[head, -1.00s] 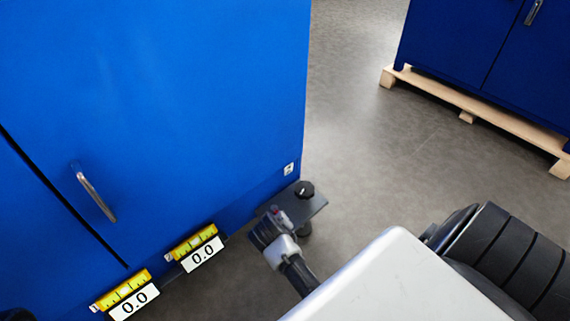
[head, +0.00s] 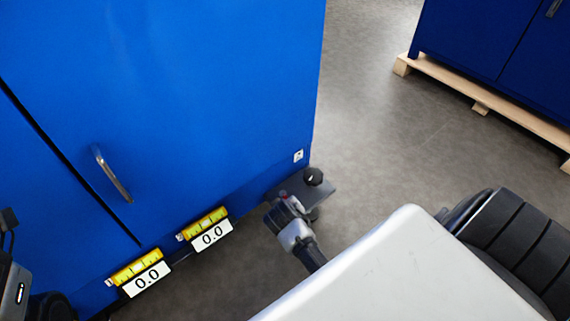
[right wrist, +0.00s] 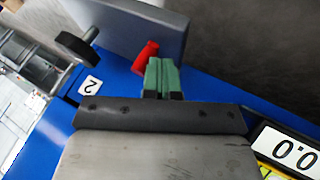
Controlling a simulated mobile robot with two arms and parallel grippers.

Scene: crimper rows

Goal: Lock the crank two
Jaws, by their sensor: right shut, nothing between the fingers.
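A dark plate (head: 325,190) with a black round knob (head: 313,176) sticks out at the foot of the blue cabinet's right corner. In the right wrist view the knob (right wrist: 80,48) stands on a stem beside the grey plate (right wrist: 150,30), near a white label "2" (right wrist: 90,85). My right gripper (head: 284,203) is beside the plate, left of the knob. Its green fingers (right wrist: 162,72) are shut and empty. A small red part (right wrist: 146,57) is right beside the fingertips; whether they touch cannot be told. Only part of my left arm shows at the left edge.
The blue cabinet (head: 190,90) has a metal handle (head: 113,176) and two yellow scales with displays reading 0.0 (head: 146,279) (head: 212,235) low on its front. Another blue cabinet stands on a wooden pallet (head: 478,92). Grey floor lies free between them.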

